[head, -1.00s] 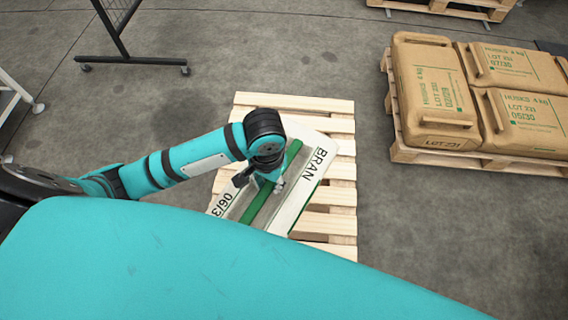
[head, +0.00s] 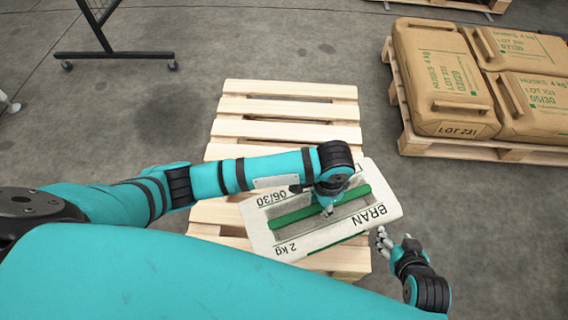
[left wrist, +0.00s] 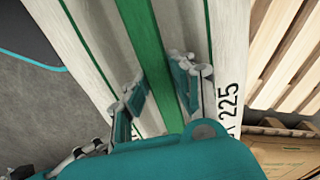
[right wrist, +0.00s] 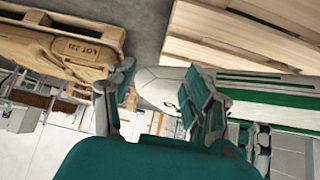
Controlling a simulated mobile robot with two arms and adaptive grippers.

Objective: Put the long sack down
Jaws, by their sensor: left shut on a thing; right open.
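The long sack (head: 372,222) is white with a green band and the words BRAN and 2 kg. It is over the near part of a wooden pallet (head: 285,108), slightly slanted, with its right end past the pallet's edge. I cannot tell whether it touches the slats. My left gripper (head: 328,206) is shut on the sack at its middle; in the left wrist view its fingers (left wrist: 155,85) flank the green band. My right gripper (head: 392,243) is open and empty beside the sack's right end. In the right wrist view, the sack (right wrist: 270,95) is beside its fingers (right wrist: 160,85).
Brown sacks (head: 450,85) lie on another pallet (head: 415,146) at the right. A black wheeled frame (head: 115,54) stands at the back left. The far half of the near pallet is bare. Grey floor lies between the pallets.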

